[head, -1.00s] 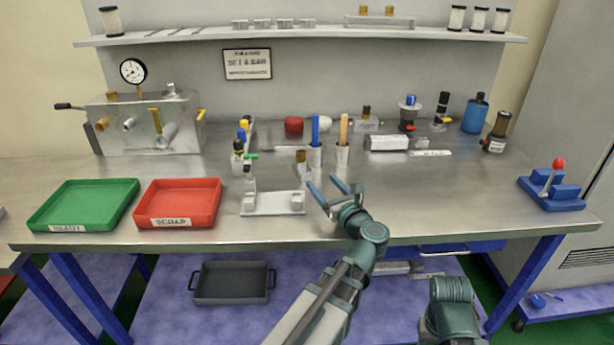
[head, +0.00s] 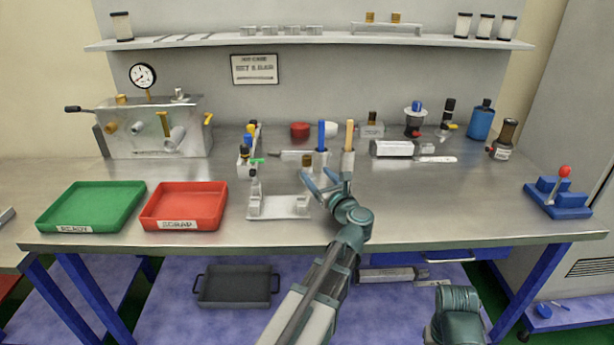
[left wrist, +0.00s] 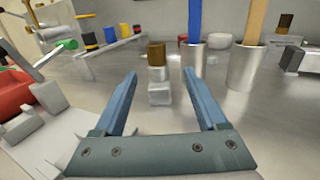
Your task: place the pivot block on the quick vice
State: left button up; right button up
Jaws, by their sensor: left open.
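A small grey block with a brown top, which I take to be the pivot block (head: 306,164), stands upright on the bench left of the tool cups. It also shows in the left wrist view (left wrist: 159,88), ahead of and between my finger lines. My left gripper (head: 327,184) is open and empty, low over the bench just in front of that block. Its two blue fingers also show in the left wrist view (left wrist: 159,90). The quick vice (head: 558,198), blue with a red-knobbed lever, stands at the bench's right end. My right gripper is out of view.
A white fixture plate (head: 280,207) lies left of my left gripper. Two metal cups hold a blue-handled tool (head: 321,136) and a tan-handled tool (head: 349,136) behind it. Red (head: 185,207) and green (head: 90,207) trays lie left. The bench before the vice is clear.

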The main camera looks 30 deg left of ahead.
aim_at(308, 167)
pick_arm(q)
jog(key=x, duration=0.5)
jog(key=shift+a+f, duration=0.1)
jog(key=shift+a, duration=0.15)
jog(key=shift+s, duration=0.1)
jog(key=shift+d, duration=0.1)
grip_shut()
